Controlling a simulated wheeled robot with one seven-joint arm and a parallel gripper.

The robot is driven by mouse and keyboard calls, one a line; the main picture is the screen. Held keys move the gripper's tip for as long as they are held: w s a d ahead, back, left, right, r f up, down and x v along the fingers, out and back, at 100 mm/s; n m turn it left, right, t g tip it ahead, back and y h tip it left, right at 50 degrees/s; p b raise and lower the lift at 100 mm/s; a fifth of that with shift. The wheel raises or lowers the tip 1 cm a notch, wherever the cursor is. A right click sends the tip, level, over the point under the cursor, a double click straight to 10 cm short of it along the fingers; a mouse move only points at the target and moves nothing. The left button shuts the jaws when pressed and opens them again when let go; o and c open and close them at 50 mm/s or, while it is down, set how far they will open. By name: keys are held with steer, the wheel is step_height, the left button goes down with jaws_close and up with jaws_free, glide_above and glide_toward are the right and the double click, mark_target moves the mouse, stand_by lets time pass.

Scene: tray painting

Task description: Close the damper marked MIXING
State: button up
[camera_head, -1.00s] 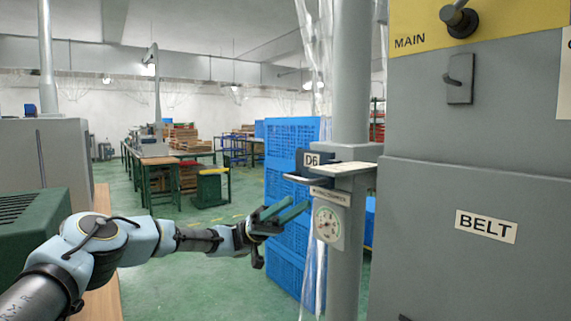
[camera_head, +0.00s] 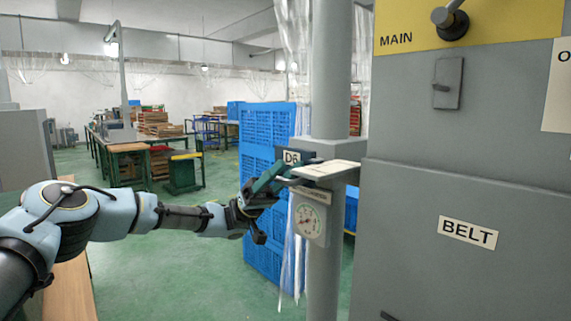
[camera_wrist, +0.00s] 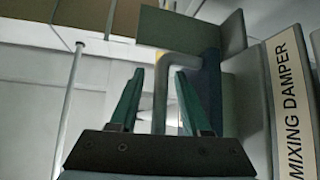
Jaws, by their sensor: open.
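The MIXING DAMPER label (camera_wrist: 292,105) shows on a pale plate at the right of the wrist view.
A round gauge (camera_head: 308,219) hangs below the fitting. A large grey cabinet (camera_head: 440,290) marked BELT and MAIN fills the right. Blue crates (camera_head: 262,225) are stacked behind my gripper.

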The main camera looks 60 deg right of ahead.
steer(key=shift+s+r, duration=0.15)
steer(key=shift+s, duration=0.05)
jaws_close()
stand_by(0.3)
stand_by(1.1)
